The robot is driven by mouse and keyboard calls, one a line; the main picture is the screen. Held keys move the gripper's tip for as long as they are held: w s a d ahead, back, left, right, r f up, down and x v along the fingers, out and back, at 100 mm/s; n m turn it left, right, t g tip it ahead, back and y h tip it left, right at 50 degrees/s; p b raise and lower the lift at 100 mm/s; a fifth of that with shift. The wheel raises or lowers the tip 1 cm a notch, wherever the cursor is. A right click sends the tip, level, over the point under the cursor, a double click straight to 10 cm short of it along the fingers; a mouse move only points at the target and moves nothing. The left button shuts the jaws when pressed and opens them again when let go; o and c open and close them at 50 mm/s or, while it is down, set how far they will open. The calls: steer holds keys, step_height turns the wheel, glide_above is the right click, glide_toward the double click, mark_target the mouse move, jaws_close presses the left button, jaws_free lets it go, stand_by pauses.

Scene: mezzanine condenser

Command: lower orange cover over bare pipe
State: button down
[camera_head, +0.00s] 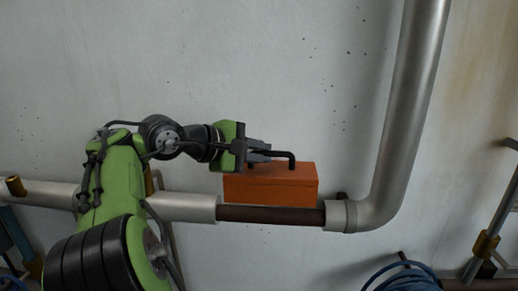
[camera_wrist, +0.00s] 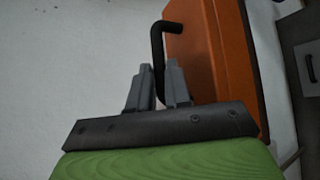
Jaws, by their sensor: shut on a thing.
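The orange cover (camera_head: 270,190) is a box-like piece with a black handle (camera_head: 292,160) on it. It appears just above and behind the bare pipe (camera_head: 270,215), a dark brown stretch between two pale pipe sections; I cannot tell whether they touch. My gripper (camera_head: 262,156) is shut on the black handle at the cover's upper side. In the wrist view the handle (camera_wrist: 158,60) stands between my two grey fingers, with the orange cover (camera_wrist: 222,60) to the right. The cover's underside is hidden.
A pale pipe (camera_head: 405,110) rises on the right from an elbow with a collar (camera_head: 338,215). A coiled blue hose (camera_head: 405,278) lies at the lower right. A brass fitting (camera_head: 487,243) is at the far right. The wall above the cover is clear.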

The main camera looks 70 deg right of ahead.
steer(key=shift+f+b, duration=0.3)
steer(key=shift+f, duration=0.45)
steer(key=shift+d+f+b, duration=0.1)
steer(key=shift+f+b, duration=0.2)
steer(key=shift+f, duration=0.25)
steer(key=shift+r+p, duration=0.2)
steer(key=shift+p, duration=0.15)
steer(key=shift+p, duration=0.7)
steer(key=shift+f+b, duration=2.15)
steer(key=shift+f, duration=1.25)
steer(key=c, duration=1)
jaws_free()
